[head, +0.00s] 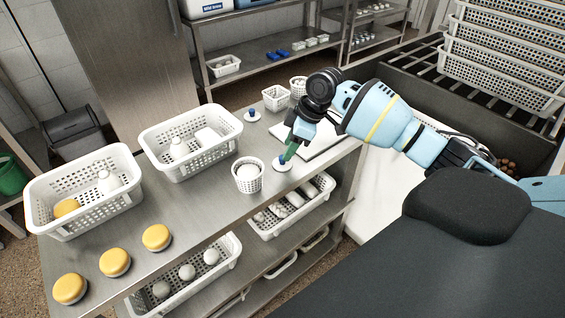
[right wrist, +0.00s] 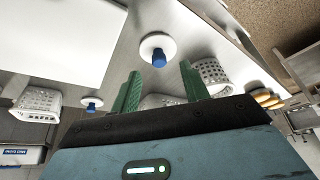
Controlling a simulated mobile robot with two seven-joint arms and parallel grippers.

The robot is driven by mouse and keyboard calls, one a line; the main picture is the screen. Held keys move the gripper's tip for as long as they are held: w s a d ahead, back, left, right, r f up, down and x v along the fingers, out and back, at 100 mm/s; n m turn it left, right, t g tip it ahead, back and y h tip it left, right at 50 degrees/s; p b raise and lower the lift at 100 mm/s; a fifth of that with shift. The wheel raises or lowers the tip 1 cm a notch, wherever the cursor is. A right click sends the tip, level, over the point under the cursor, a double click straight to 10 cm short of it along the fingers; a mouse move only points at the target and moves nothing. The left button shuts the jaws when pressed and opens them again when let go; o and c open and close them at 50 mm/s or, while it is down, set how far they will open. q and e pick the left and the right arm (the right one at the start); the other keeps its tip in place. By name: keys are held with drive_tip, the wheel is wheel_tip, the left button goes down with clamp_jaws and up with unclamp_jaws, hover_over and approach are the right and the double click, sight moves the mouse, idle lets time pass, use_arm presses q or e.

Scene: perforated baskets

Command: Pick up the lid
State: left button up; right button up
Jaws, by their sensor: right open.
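A white round lid with a blue knob (head: 282,166) lies flat near the front edge of the steel table, beside a small white perforated basket (head: 248,177). My right gripper (head: 287,153) is over this lid, its green fingers pointing down. In the right wrist view the gripper (right wrist: 160,70) is open and empty, and the lid (right wrist: 153,41) shows just beyond the fingertips, its knob lined up between them. Whether the fingers touch the knob I cannot tell. A second, similar lid (head: 251,116) lies farther back; it also shows in the right wrist view (right wrist: 92,104). My left gripper is out of view.
Two large white baskets (head: 211,166) (head: 96,218) hold white bottles and other items. Several yellow-topped round items (head: 115,262) stand at the front left. Small baskets (head: 276,98) stand at the back. A white board (head: 318,142) lies beside my right gripper.

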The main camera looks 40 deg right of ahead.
drive_tip(key=x, duration=0.4)
drive_tip(key=shift+d+r, duration=0.1)
clamp_jaws()
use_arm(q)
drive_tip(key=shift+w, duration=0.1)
use_arm(e)
drive_tip(key=shift+w+r, duration=0.1)
drive_tip(key=shift+r, duration=0.5)
wheel_tip(320, 180, up, 2)
drive_tip(key=shift+r, duration=0.1)
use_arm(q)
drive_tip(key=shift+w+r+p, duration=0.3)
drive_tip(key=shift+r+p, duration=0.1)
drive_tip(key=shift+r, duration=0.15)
use_arm(e)
drive_tip(key=s+a+r, duration=0.1)
drive_tip(key=s+a, duration=0.3)
drive_tip(key=s, duration=1.1)
drive_tip(key=shift+s+r, duration=0.25)
drive_tip(key=shift+s, duration=0.05)
